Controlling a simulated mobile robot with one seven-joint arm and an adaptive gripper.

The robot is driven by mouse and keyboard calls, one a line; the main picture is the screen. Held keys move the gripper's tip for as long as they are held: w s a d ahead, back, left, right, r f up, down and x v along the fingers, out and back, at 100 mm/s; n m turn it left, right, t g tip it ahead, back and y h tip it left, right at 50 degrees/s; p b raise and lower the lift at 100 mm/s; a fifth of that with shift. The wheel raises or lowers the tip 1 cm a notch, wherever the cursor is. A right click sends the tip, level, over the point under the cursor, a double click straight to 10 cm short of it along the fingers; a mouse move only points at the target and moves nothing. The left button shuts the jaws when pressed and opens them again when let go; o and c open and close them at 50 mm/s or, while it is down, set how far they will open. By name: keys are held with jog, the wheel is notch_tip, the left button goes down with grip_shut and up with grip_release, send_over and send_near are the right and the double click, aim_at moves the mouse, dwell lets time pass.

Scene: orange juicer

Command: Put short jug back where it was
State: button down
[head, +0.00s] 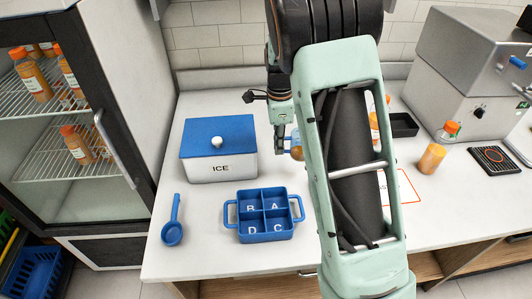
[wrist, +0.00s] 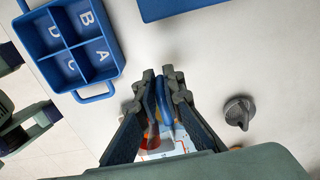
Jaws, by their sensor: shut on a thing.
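The short jug (head: 297,154) shows in the head view as a small orange and blue piece beside my forearm, which hides most of it. In the wrist view, my gripper (wrist: 160,80) is shut on a blue upright part, seemingly the jug's handle (wrist: 165,105). Some reddish-orange (wrist: 151,138) shows below it between the fingers. The jug's body is mostly hidden there by my wrist. A white mat with red outlines (head: 408,188) lies on the counter to the right of my forearm; a patch of it also shows below the fingers in the wrist view.
A blue four-compartment tray (head: 265,239), an ICE box (head: 220,165) and a blue scoop (head: 172,232) occupy the left counter. Orange bottles (head: 432,158), a black tray (head: 403,125) and a metal machine (head: 465,80) stand right. A dark knob-like object (wrist: 238,113) is near the gripper.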

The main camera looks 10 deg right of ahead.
jog(key=w+a+f, duration=0.1)
jog(key=w+f, duration=0.1)
jog(key=w+a+f, duration=0.1)
jog(key=w+f, duration=0.1)
jog(key=w+a+f+p, duration=0.1)
jog(key=w+f, duration=0.2)
jog(key=shift+a, duration=0.25)
jog(key=shift+w+a+f, duration=0.1)
jog(key=shift+f, duration=1.6)
jog(key=shift+f, duration=0.1)
jog(key=shift+f, duration=0.15)
jog(key=c, duration=2.1)
grip_release()
